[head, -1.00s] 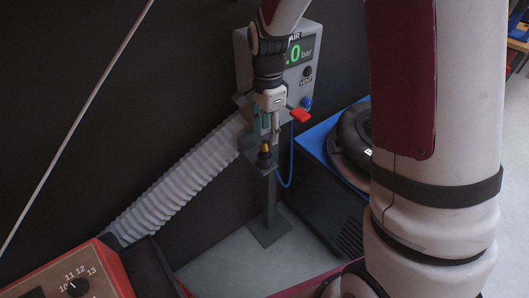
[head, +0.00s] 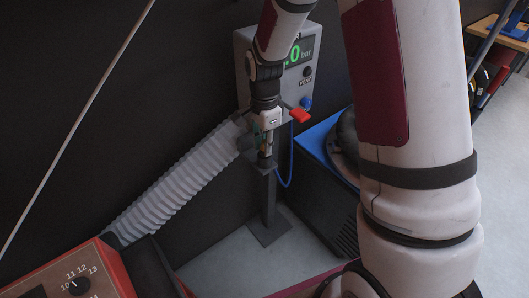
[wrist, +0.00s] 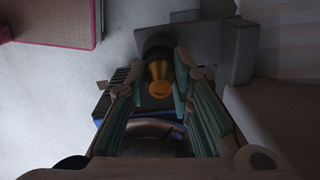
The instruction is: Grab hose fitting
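The hose fitting (wrist: 159,82), black with a brass-coloured end, shows in the wrist view between my two teal-padded fingers. My gripper (wrist: 159,72) is open around it, with a narrow gap on each side near the fingertips. In the head view my gripper (head: 265,146) points down over the top of the small grey stand (head: 269,205), at the fitting's place. The fingers mostly hide the fitting there.
A grey air unit (head: 243,68) with a green display, red lever and blue knob is right behind my gripper. A ribbed grey hose (head: 175,185) runs down to the left. A blue-topped dark cabinet (head: 318,150) stands at the right. A red box (head: 90,272) is at the lower left.

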